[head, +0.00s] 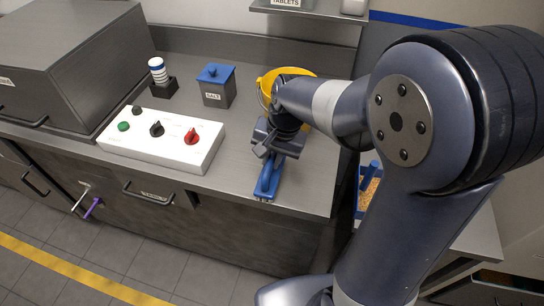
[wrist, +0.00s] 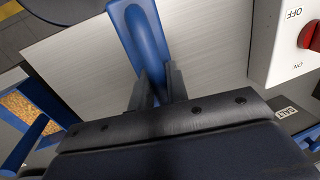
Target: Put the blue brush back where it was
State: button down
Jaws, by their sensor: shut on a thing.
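The blue brush (head: 268,181) is at the front edge of the grey counter (head: 235,170), to the right of the white control box. My gripper (head: 274,150) points down over it and is shut on its blue handle. In the wrist view the blue brush (wrist: 150,40) runs from between the two dark fingers (wrist: 156,88) toward the top of the picture. Its held part is hidden by the fingers and gripper body. I cannot tell whether the brush touches the counter.
The white control box (head: 160,140) with red, black and green controls is left of my gripper. Behind stand a salt box (head: 215,88), a striped stack in a black holder (head: 158,72) and a yellow bowl (head: 266,82). A blue-framed tray (head: 360,190) is at the right.

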aim_at(281, 171)
jog(key=c, duration=1.4)
grip_release()
jog(key=v, duration=1.2)
jog(key=shift+r, duration=0.1)
jog(key=shift+o, duration=0.3)
